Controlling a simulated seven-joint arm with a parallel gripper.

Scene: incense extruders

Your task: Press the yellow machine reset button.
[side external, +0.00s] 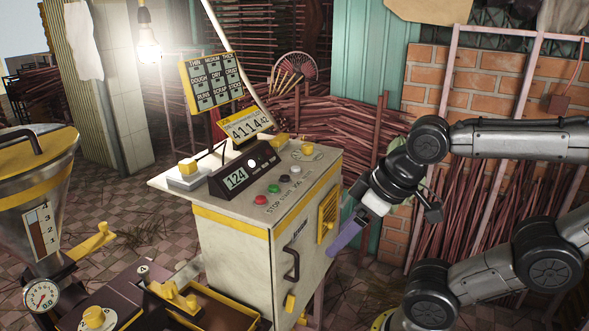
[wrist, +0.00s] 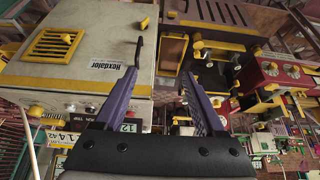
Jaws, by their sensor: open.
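The beige control cabinet (side external: 235,245) stands mid-frame in the side view. Its top has a row of red (side external: 260,200), green (side external: 273,188), grey and white buttons. A square yellow piece (side external: 187,166) sits on a pale base at the top's left, and another yellow piece (side external: 281,140) sits near the back right. I cannot read which is the reset button. My gripper (side external: 336,246) is right of the cabinet, below its top, with purple fingers pointing down-left. In the wrist view, the open, empty fingers (wrist: 164,60) appear beside the cabinet (wrist: 110,75), which looks upside down.
A yellow vent (side external: 327,214) and dark handle (side external: 291,263) are on the cabinet. A display panel (side external: 235,178) and tilted counter sign (side external: 245,125) rise from its top. A metal hopper (side external: 35,190) stands left. Incense-stick bundles (side external: 455,225) stand behind my arm.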

